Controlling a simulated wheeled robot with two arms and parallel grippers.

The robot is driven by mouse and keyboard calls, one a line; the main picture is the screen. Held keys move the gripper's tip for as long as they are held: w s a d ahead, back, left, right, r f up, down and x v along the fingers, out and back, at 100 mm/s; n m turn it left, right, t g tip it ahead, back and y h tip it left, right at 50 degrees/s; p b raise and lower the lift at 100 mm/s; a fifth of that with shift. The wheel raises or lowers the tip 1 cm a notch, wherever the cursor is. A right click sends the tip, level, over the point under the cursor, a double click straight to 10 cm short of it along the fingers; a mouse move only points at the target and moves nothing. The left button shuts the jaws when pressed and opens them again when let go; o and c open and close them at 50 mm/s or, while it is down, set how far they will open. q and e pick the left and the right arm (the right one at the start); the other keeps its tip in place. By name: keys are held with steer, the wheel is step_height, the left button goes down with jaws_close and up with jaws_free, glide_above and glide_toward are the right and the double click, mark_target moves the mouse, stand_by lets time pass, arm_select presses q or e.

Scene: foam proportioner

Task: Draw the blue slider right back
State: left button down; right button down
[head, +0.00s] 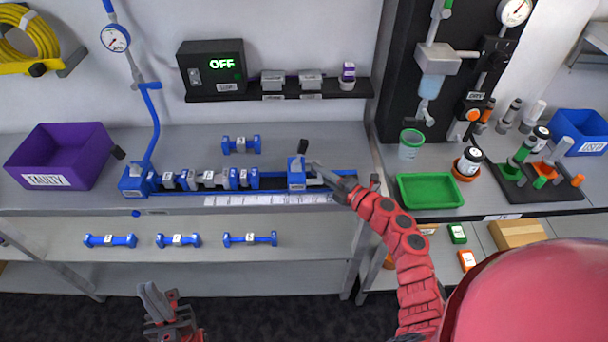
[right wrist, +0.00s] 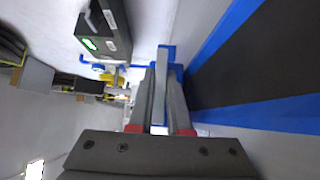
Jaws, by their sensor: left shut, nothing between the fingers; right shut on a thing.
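The blue slider (head: 297,178) sits on a long blue-edged rail (head: 335,187) on the bench, right of a row of grey and blue fittings (head: 210,179). In the right wrist view, blue of the slider (right wrist: 175,70) shows beyond the closed fingers (right wrist: 162,75). My left gripper (head: 153,292) is shut and empty, low in front of the shelves.
A blue end block (head: 133,181) with a pipe and gauge (head: 115,38) stands at the rail's left end. A purple FAULTY bin (head: 60,155) is far left. A black box reading OFF (head: 212,68) is above. Spare blue-ended fittings (head: 178,240) lie on the lower shelf. A green tray (head: 430,190) is right.

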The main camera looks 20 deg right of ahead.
steer(key=d, duration=0.2)
steer(key=s+d+b, duration=0.1)
steer(key=d, duration=0.1)
steer(key=d+b, duration=0.1)
steer(key=d, duration=0.1)
steer(key=shift+s+d+f, duration=0.2)
steer(key=shift+s+d, duration=0.05)
steer(key=shift+s, duration=0.15)
steer(key=shift+s+d+r, duration=0.15)
steer(key=shift+d, duration=0.35)
steer(key=c, duration=0.9)
jaws_free()
steer(key=shift+o, duration=0.2)
steer(key=b+v, duration=0.3)
steer(key=v, duration=1.4)
steer(key=shift+s, duration=0.15)
steer(key=shift+r, duration=0.1)
